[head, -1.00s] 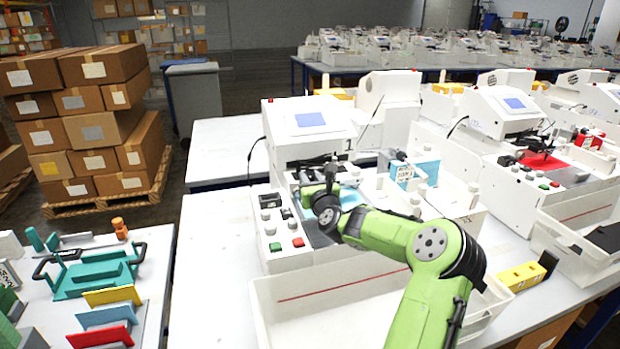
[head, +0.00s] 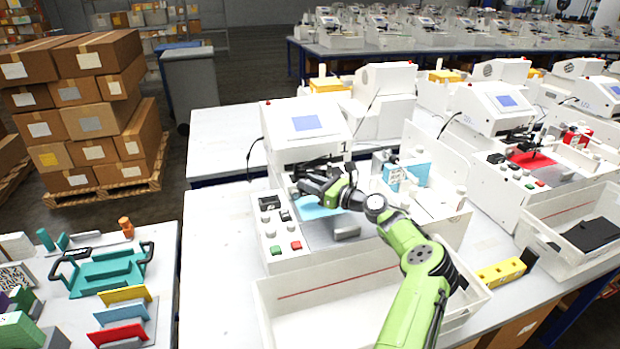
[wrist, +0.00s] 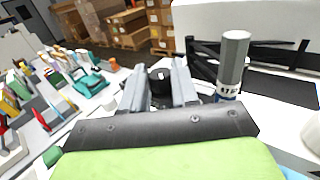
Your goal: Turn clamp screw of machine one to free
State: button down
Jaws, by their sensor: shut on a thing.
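Machine one (head: 302,122) is the white plotter marked "1" in the middle of the head view. My gripper (head: 304,186) reaches in from the right, low over its bed, near the dark pen carriage. In the wrist view my gripper (wrist: 160,80) has its two grey fingers on either side of a small black knob (wrist: 161,84), which looks like the clamp screw. The fingers are shut on it. A grey pen-like cylinder (wrist: 233,62) with a printed label stands upright just right of the fingers. In the head view my gripper hides the screw.
A control panel with a green button (head: 276,251) and a red button (head: 296,245) lies left of my arm. An empty white tray (head: 330,303) sits in front. A side table with a teal holder (head: 103,271) stands left. Machine two (head: 495,112) stands right.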

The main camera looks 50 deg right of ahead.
dwell(0.4)
jog(key=c, duration=0.9)
grip_release()
jog(key=shift+o, duration=0.2)
jog(key=s+d, duration=0.1)
jog(key=s, duration=0.4)
jog(key=s+d, duration=0.1)
jog(key=s, duration=0.4)
jog(key=s+d, duration=0.1)
jog(key=s, duration=0.4)
jog(key=shift+s+p, duration=0.3)
jog(key=shift+p, duration=0.1)
